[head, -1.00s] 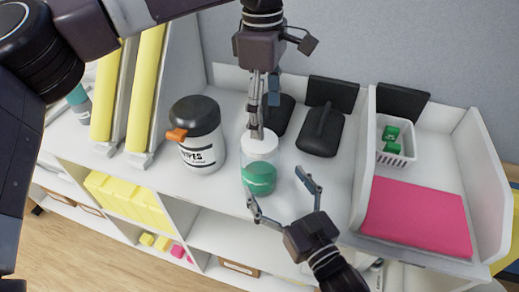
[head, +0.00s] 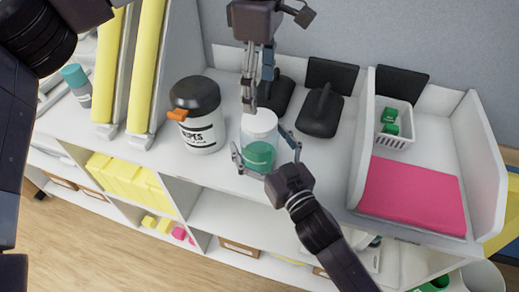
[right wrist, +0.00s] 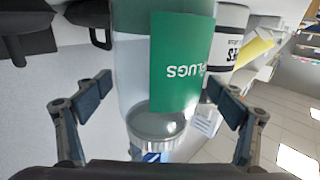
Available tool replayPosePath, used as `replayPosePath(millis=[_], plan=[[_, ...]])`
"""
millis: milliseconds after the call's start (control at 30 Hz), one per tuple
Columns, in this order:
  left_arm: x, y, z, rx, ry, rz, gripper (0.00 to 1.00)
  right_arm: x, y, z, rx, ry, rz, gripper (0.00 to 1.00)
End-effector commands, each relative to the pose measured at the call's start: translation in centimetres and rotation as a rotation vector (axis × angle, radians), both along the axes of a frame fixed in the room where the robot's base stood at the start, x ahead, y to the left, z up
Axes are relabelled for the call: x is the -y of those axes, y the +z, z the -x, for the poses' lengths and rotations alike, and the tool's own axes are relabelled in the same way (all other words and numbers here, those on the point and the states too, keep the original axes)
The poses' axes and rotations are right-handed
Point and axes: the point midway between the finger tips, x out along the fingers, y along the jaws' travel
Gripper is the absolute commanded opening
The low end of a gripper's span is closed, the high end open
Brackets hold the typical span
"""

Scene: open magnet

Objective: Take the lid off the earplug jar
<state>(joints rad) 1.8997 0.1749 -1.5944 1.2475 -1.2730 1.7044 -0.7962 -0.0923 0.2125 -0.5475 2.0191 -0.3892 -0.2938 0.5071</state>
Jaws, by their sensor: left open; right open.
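The earplug jar (head: 258,156) is a clear jar with a green label and a whitish lid (head: 260,122), standing upright on the white shelf top. In the right wrist view the jar (right wrist: 180,60) appears upside down, its label partly reading "PLUGS". My right gripper (head: 264,147) is open, with one finger on each side of the jar; in its wrist view gaps show between the jar and both fingers. My left gripper (head: 258,92) is open above the lid, pointing down. Its tips hide part of the lid, and I cannot tell whether they touch it.
A black-lidded wipes canister (head: 200,120) stands left of the jar. Black objects (head: 320,110) stand behind and right. A divider, a pink pad (head: 415,195) and a white basket (head: 395,125) are farther right. The shelf's front edge is close to the jar.

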Motion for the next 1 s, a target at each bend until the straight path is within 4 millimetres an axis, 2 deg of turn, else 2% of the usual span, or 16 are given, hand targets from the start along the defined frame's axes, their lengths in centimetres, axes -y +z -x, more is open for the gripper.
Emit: replayPosePath(millis=[133, 767, 900, 1000], plan=[[0.01, -0.01, 0.00, 0.000, 0.000, 0.000, 0.73, 0.01, -0.01, 0.00, 0.000, 0.000, 0.000, 0.86], [0.01, -0.02, 0.00, 0.000, -0.001, 0.000, 0.73, 0.02, 0.06, 0.02, 0.001, 0.000, 0.000, 0.17], [0.03, -0.03, 0.02, 0.000, -0.048, 0.000, 0.73, 0.02, 0.08, 0.02, 0.002, 0.000, -0.001, 0.01], [0.08, -0.04, 0.06, -0.001, -0.149, -0.001, 0.73, 0.03, 0.09, 0.02, 0.002, 0.000, -0.001, 0.00]])
